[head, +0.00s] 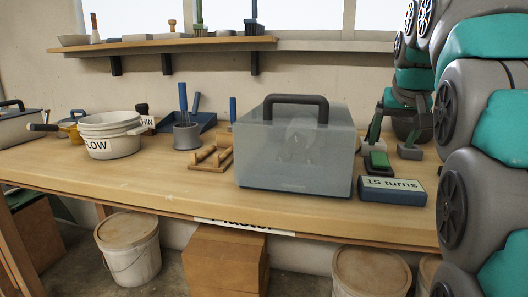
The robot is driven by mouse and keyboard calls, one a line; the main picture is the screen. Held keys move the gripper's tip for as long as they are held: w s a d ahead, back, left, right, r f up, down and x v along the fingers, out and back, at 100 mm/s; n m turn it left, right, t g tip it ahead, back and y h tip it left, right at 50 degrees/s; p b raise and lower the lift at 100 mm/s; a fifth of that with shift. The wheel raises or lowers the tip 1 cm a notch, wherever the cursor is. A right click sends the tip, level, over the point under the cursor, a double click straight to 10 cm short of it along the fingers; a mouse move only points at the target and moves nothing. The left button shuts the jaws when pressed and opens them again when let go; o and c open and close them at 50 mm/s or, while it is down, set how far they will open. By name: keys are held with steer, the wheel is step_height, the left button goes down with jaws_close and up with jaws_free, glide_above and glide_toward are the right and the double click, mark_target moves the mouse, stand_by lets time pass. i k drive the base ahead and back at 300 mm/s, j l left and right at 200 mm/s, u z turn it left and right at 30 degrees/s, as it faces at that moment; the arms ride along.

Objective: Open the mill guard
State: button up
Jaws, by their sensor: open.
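The mill guard (265,165) is a see-through grey-blue box with a dark arched handle (296,98) on top. It sits closed on the bench, right of the middle. A pale rounded shape, likely the mill, shows faintly through its walls; its details are blurred. My gripper (392,148) is to the right of the guard, apart from it and low over the bench. Its two dark fingers are spread and nothing shows between them.
A blue block (392,197) marked "15 turns" and a small green-topped block (377,161) stand right of the guard. A wooden rack (210,165), a brush holder (187,138) and a white pot (108,146) stand left. A shelf (160,44) hangs behind. The bench front (150,190) is clear.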

mark_target(282, 108)
steer(key=k+j, duration=0.2)
steer(key=k, duration=0.25)
steer(key=k+j, duration=0.15)
steer(key=k, duration=0.25)
